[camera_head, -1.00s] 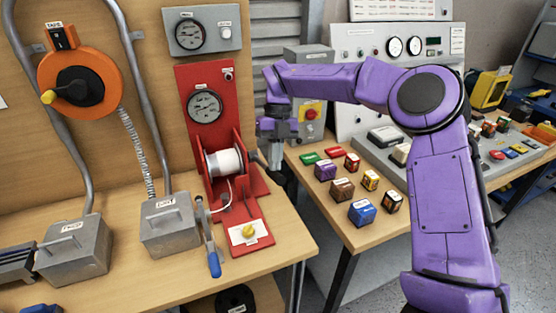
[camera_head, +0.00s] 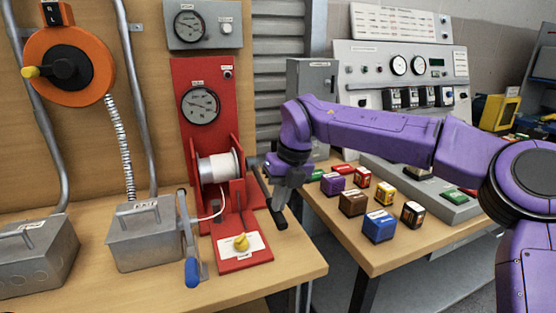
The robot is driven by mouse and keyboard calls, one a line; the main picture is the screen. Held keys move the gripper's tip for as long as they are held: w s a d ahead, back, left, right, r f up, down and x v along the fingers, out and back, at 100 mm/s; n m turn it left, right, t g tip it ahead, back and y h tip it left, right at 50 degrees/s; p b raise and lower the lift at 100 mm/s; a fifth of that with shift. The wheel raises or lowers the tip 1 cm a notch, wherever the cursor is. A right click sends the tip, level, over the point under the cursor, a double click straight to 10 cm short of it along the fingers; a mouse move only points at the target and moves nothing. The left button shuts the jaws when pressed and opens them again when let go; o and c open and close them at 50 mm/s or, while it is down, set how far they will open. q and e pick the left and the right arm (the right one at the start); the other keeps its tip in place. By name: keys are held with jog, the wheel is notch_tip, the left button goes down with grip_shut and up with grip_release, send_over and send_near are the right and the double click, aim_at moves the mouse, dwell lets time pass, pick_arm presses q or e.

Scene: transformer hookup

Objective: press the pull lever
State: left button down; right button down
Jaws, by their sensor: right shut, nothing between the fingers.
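A red winch stand (camera_head: 205,130) with a gauge and a white spool (camera_head: 220,167) stands on the wooden bench. A dark lever (camera_head: 262,180) sticks out at the right of the spool. A blue-handled lever (camera_head: 192,270) hangs at the front left of the stand. I cannot read which one is labelled the pull lever. My right gripper (camera_head: 281,222) is shut and empty, pointing down just right of the dark lever. I cannot tell whether they touch. My left gripper is out of view.
A yellow knob (camera_head: 240,242) sits on the red base. Grey boxes (camera_head: 147,237) and an orange reel (camera_head: 70,67) are at the left. Several small coloured boxes (camera_head: 380,226) stand on the right table. A gap separates the two tables.

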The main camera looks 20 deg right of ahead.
jog(key=shift+s+f, duration=0.35)
jog(key=shift+f, duration=0.4)
jog(key=p+v, duration=0.5)
jog(key=v, duration=1)
jog(key=shift+r, duration=0.15)
